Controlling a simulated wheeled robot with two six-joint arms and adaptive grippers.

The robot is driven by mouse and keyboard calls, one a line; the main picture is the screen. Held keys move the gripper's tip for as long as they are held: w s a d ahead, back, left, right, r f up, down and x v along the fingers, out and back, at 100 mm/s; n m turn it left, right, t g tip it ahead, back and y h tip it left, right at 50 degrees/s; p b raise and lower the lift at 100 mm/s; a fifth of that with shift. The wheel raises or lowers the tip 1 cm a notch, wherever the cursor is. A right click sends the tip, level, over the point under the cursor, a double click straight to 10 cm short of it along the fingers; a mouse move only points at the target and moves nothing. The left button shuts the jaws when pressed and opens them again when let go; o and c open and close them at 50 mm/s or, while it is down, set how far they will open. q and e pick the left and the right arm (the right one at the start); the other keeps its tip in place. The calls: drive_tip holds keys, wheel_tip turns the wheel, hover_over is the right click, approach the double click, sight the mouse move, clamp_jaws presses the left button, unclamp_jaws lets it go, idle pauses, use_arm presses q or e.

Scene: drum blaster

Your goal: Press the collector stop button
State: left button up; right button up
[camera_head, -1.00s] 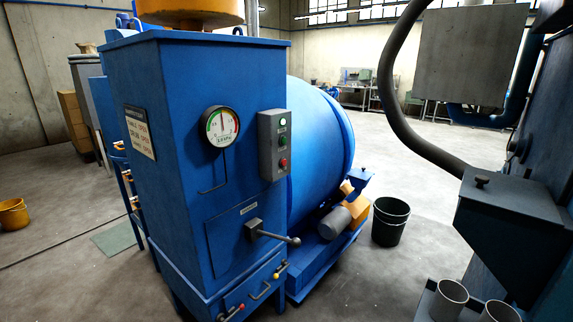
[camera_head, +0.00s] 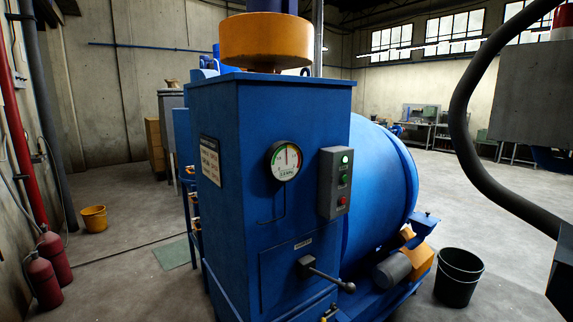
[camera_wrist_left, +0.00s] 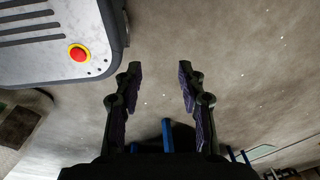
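A grey control box (camera_head: 335,183) is fixed to the front right of the blue collector cabinet (camera_head: 230,240). It carries a lit green lamp (camera_head: 345,159) at the top, a dark green button (camera_head: 344,180) in the middle and a red button (camera_head: 342,201) at the bottom. A round gauge (camera_head: 285,161) is left of the box. My left gripper (camera_wrist_left: 160,75) is open and empty in the left wrist view, with bare floor between its fingers. Neither gripper shows in the head view, so both are away from the box there.
A lever handle (camera_head: 328,275) sticks out low on the cabinet. A black bucket (camera_head: 458,278) stands right, a yellow bucket (camera_head: 94,218) left, near red extinguishers (camera_head: 52,255). A dark hose (camera_head: 465,130) hangs at right. In the wrist view, a grey panel (camera_wrist_left: 50,45) has a red-yellow button (camera_wrist_left: 79,53).

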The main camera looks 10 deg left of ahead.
use_arm(q)
clamp_jaws()
idle(1.3)
